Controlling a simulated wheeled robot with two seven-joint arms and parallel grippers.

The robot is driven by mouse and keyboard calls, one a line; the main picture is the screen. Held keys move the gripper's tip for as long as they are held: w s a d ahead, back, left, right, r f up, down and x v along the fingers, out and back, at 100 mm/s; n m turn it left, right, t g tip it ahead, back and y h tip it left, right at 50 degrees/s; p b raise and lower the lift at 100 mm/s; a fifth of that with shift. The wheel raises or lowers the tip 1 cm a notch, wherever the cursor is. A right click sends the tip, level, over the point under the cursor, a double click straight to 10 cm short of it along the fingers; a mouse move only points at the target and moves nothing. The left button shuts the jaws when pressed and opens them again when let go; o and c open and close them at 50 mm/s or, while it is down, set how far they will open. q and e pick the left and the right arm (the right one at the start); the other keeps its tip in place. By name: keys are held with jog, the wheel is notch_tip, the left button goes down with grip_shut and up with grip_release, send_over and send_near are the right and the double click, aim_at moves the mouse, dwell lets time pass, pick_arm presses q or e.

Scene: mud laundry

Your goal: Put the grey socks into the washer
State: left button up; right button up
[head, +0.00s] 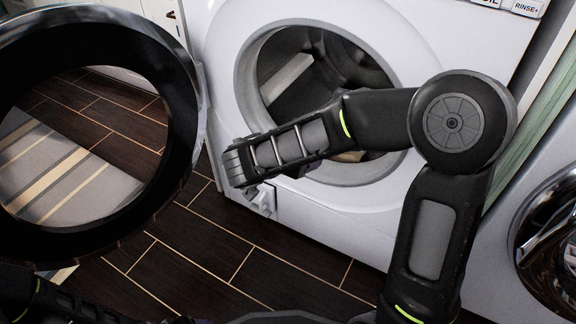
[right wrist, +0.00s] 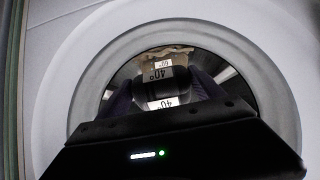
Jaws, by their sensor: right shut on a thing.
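The washer (head: 300,205) stands ahead with its round door (head: 160,75) swung open to the left. In the right wrist view, my right gripper (right wrist: 160,88) points into the washer opening (right wrist: 80,85). It is shut on a dark grey rounded bundle, the grey socks (right wrist: 150,90), which carry white "40°" labels. In the head view my right arm crosses the opening and hides the gripper and the socks. The left arm shows only at the lower left edge; its gripper is out of view.
A beige cloth (right wrist: 168,53) with a "60°" label lies inside the drum, beyond the socks. A second machine with a round door (head: 550,240) stands at the right. A striped rug (head: 65,170) lies on the dark tiled floor (head: 205,250) at left.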

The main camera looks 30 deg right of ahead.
jog(key=w+d+f, duration=0.1)
jog(key=w+d, duration=0.3)
jog(key=d, duration=0.1)
jog(key=w+d+f, duration=0.1)
jog(key=w+d, duration=0.3)
jog(key=d, duration=0.2)
jog(key=w+d+f, duration=0.2)
jog(key=w+d, duration=0.1)
jog(key=d, duration=0.3)
jog(key=shift+w, duration=0.4)
jog(key=shift+f, duration=0.65)
jog(key=shift+d, duration=0.1)
jog(key=o, duration=1.4)
